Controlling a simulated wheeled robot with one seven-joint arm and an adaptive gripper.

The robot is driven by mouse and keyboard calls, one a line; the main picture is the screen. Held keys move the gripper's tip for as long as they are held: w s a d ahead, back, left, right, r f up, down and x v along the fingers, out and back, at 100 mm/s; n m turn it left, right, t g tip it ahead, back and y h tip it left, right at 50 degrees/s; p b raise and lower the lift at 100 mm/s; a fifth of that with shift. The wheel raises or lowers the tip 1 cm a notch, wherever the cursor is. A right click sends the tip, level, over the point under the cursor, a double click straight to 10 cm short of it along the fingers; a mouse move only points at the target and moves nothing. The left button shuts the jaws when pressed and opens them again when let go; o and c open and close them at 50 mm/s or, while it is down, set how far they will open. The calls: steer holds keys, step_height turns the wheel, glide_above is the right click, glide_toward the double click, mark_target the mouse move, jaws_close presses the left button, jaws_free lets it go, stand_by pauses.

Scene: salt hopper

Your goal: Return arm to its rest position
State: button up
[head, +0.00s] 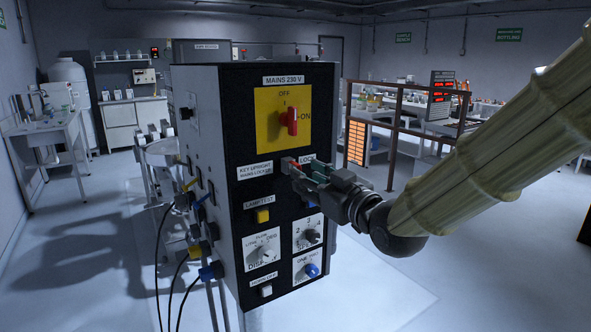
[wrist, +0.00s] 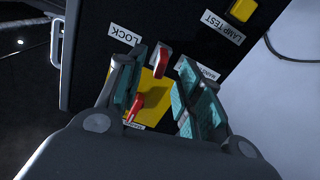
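My arm (head: 490,150), in a pale yellow sleeve, reaches in from the right to a black control panel (head: 240,130). My gripper (head: 303,172) is at the lock on the panel's front. In the wrist view its teal-padded fingers (wrist: 160,85) stand apart, open. A red key (wrist: 162,60) shows in the gap between the fingertips; I cannot tell whether either finger touches it. The red mains switch (head: 288,122) sits on a yellow plate above, its handle roughly upright below the OFF label. The gripper partly hides the lock in the head view.
Cables (head: 160,260) hang at the panel's left side. A brown rail frame (head: 400,125) stands behind at the right. The floor (head: 400,290) below my arm looks clear.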

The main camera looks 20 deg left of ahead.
steer(key=v, duration=0.7)
steer(key=d+f+m+g+h, duration=0.1)
steer(key=d+f+m+h, duration=0.3)
steer(key=f, duration=0.9)
steer(key=s+d+f+m+g+h, duration=0.1)
steer(key=d+f, duration=0.5)
steer(key=f, duration=0.7)
steer(key=d+f+m+g+h, duration=0.1)
steer(key=d+f+m+h, duration=0.35)
steer(key=f, duration=0.95)
steer(key=s+d+f+m+g+h, duration=0.1)
steer(key=s+d+f+g, duration=0.1)
steer(key=s+d+f, duration=0.5)
steer(key=s+d+f+g+h, duration=0.1)
steer(key=s+d+f, duration=0.3)
steer(key=f, duration=0.5)
steer(key=s+d+f+g+h, duration=0.1)
steer(key=s+d+f, duration=0.2)
steer(key=s, duration=0.3)
steer(key=s+d+f+m+g, duration=0.1)
steer(key=s+d+f+g, duration=0.1)
steer(key=s, duration=0.5)
steer(key=s+d+f+m+g+h, duration=0.1)
steer(key=s+d+f+g, duration=0.1)
steer(key=s+d+f, duration=0.3)
steer(key=shift+s+f+h, duration=0.35)
steer(key=shift+s+f, duration=0.15)
steer(key=shift+s, duration=0.3)
